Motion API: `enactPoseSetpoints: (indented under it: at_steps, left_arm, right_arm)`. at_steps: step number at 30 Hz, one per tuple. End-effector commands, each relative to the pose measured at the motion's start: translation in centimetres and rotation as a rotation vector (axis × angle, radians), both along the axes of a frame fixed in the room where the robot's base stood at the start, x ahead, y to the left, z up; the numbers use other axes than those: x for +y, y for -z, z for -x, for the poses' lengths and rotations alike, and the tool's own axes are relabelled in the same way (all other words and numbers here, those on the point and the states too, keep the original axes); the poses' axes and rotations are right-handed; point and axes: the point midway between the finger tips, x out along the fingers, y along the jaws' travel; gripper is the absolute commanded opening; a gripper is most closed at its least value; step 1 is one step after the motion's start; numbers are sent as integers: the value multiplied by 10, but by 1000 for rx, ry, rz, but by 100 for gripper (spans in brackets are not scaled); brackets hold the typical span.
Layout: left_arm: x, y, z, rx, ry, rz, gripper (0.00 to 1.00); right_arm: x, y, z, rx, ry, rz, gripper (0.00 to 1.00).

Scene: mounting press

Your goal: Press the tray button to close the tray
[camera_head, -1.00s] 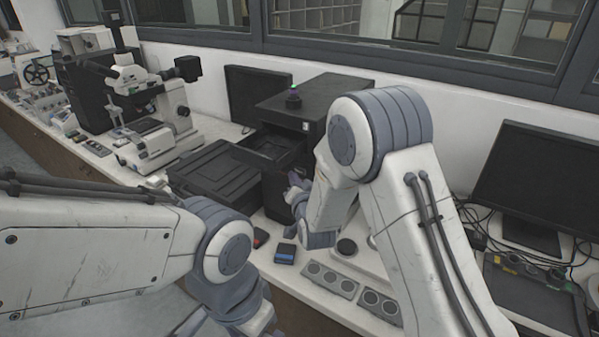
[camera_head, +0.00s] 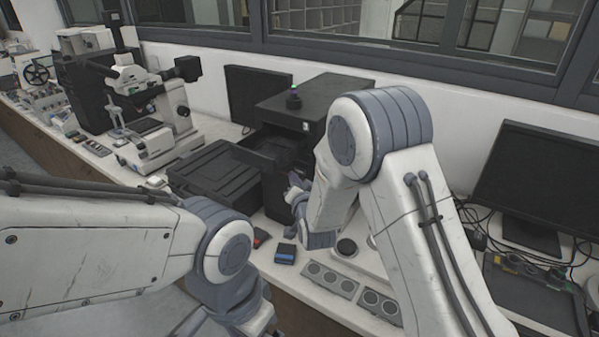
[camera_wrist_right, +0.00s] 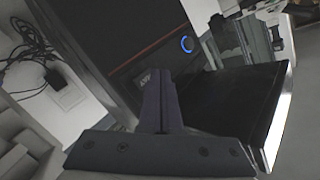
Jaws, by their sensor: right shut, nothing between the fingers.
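The black press (camera_head: 318,98) stands on the bench against the wall, with its tray (camera_head: 262,150) pulled out at the front. In the right wrist view, a round button with a lit blue ring (camera_wrist_right: 187,44) is on the dark front of the press. The open tray (camera_wrist_right: 235,105) fills the right of that view. My right gripper (camera_head: 294,180) is in front of the press, partly hidden by my arm. In the wrist view its fingers (camera_wrist_right: 158,76) are shut and empty, pointing at the press front below and left of the button. No contact with the button shows. My left gripper is out of view.
A microscope (camera_head: 155,115) stands farther left and a monitor (camera_head: 535,180) at the right. A small blue-topped box (camera_head: 285,253) and grey blocks with round wells (camera_head: 330,279) lie near the bench's front edge.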

Motion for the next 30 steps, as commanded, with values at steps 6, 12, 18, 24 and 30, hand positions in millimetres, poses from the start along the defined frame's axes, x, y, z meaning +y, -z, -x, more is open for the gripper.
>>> enactPoseSetpoints:
  at_steps: [6, 12, 18, 24, 30]
  left_arm:
    - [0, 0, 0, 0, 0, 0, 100]
    - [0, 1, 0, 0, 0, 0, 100]
    - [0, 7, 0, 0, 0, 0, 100]
    - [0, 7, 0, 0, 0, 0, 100]
    - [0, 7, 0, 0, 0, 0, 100]
  right_arm:
    - [0, 0, 0, 0, 0, 0, 0]
    - [-1, 0, -1, -1, 1, 0, 0]
    - [-4, 1, -6, 0, 0, 0, 0]
    - [-5, 0, -7, 0, 0, 0, 0]
    - [-5, 0, -7, 0, 0, 0, 0]
